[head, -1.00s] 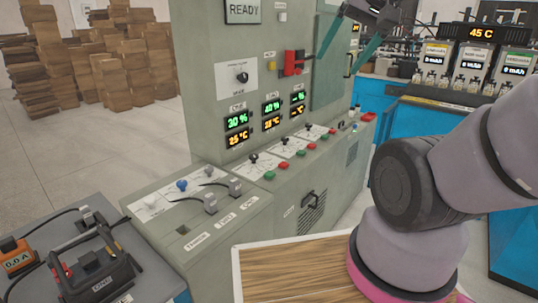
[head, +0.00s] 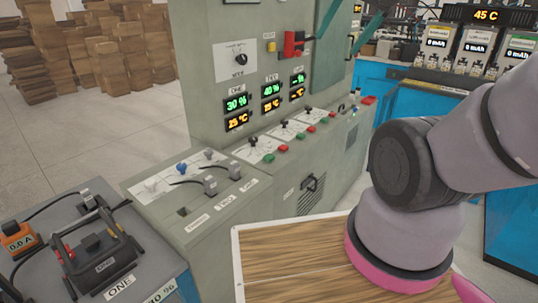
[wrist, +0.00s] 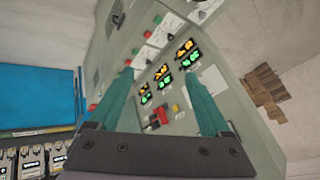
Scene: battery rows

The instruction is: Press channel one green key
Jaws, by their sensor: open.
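The channel one green key (head: 269,158) is the nearest green key on the sloping ledge of the grey-green cabinet, below the display labelled ONE (head: 237,111). A red key (head: 283,149) sits beside it. In the wrist view, a green key (wrist: 157,19) shows near the top, beyond the fingers. My gripper (wrist: 157,73) is open and empty, its two teal fingers apart in front of the cabinet face. In the head view, my gripper (head: 335,45) shows only by its fingers at the top edge, high above and to the right of the channel one key.
A red lever (head: 292,44) sticks out of the cabinet near the fingers. Black knobs stand on the ledge beside the keys. A lower console (head: 190,190) with grey plugs stands in front left. A trolley with a charger (head: 97,252) is at bottom left. Floor is open at left.

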